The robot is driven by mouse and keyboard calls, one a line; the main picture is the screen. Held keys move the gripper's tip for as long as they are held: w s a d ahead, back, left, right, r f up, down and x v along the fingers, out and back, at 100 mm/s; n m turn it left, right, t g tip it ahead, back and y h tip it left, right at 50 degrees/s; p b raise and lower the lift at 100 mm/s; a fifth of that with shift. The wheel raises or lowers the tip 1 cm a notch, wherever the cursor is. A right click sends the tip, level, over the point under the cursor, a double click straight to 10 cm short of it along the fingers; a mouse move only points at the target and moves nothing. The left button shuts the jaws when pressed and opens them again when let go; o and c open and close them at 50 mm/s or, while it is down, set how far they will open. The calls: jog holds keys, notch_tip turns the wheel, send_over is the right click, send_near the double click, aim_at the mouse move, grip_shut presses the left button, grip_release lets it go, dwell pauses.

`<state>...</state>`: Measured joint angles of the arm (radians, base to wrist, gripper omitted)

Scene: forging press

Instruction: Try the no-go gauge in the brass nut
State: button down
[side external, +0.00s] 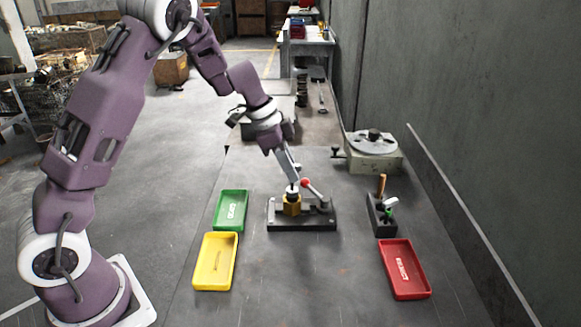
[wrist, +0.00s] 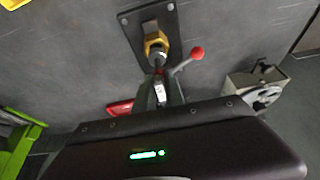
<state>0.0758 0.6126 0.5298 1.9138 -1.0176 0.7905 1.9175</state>
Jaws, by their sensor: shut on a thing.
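The brass nut (side external: 291,207) sits upright in a dark fixture (side external: 318,222) with a red-knobbed lever (side external: 306,182). It also shows in the wrist view (wrist: 153,42), top centre. My gripper (side external: 293,181) is directly above the nut, pointing down. It is shut on a gauge, seen as a pale handle with a small red mark between the fingers in the wrist view (wrist: 160,88). The gauge's dark lower end is at the nut's mouth. I cannot tell whether it has entered the bore or how deep. The fingers hide part of the gauge.
A dark gauge stand (side external: 381,222) right of the fixture holds a brown-handled tool and a white-green one. Green (side external: 219,226), yellow (side external: 200,275) and red (side external: 414,291) trays lie around. A round-topped machine (side external: 374,155) stands behind. The front middle of the table is clear.

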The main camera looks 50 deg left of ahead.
jog(key=shift+f, duration=0.8)
dwell(0.4)
jog(key=shift+r, duration=0.25)
dwell(0.4)
jog(key=shift+r, duration=2.7)
